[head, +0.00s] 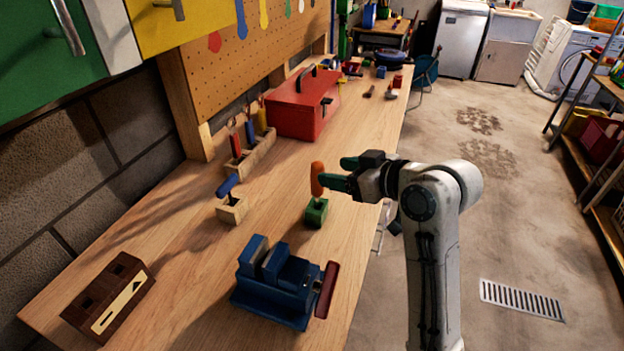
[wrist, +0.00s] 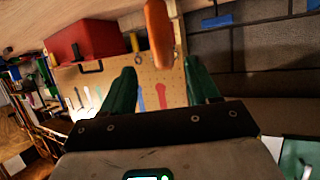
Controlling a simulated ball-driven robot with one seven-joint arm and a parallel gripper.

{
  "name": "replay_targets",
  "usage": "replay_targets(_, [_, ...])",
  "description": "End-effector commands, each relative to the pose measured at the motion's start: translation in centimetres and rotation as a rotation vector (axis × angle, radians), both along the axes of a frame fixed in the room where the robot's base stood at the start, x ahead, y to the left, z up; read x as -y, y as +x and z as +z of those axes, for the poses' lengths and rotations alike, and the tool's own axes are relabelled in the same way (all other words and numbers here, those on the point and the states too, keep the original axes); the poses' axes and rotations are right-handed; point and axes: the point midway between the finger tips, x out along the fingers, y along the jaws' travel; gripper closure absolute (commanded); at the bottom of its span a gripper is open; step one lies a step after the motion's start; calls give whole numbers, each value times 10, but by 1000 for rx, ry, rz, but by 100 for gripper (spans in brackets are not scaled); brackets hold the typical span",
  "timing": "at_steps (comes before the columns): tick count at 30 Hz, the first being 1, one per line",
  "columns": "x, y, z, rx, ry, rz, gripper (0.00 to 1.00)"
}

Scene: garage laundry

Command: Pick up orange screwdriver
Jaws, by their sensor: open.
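The orange screwdriver (head: 317,180) stands upright, handle up, in a small green block (head: 317,212) near the right edge of the workbench. My gripper (head: 332,171) is level with the handle, just right of it in the head view, with its dark green fingers spread. In the wrist view, the orange handle (wrist: 158,38) lies ahead of my open gripper (wrist: 160,66), lined up with the gap between the fingertips. Nothing is held. One finger overlaps the handle's edge in the head view, and I cannot tell whether they touch.
A blue vise (head: 275,283) is in front of the green block. A wooden holder with a blue-handled tool (head: 228,185) stands to the left, with a tool rack (head: 250,158) behind. A red toolbox (head: 303,105) is farther back. Bare bench lies between.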

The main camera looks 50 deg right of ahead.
Motion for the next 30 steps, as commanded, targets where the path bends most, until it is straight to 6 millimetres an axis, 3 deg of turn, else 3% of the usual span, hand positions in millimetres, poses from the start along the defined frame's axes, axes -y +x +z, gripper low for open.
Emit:
replay_targets(19, [-3,68,-27,-4,2,0,40])
replay_targets(30, [-2,74,-30,-3,2,-1,43])
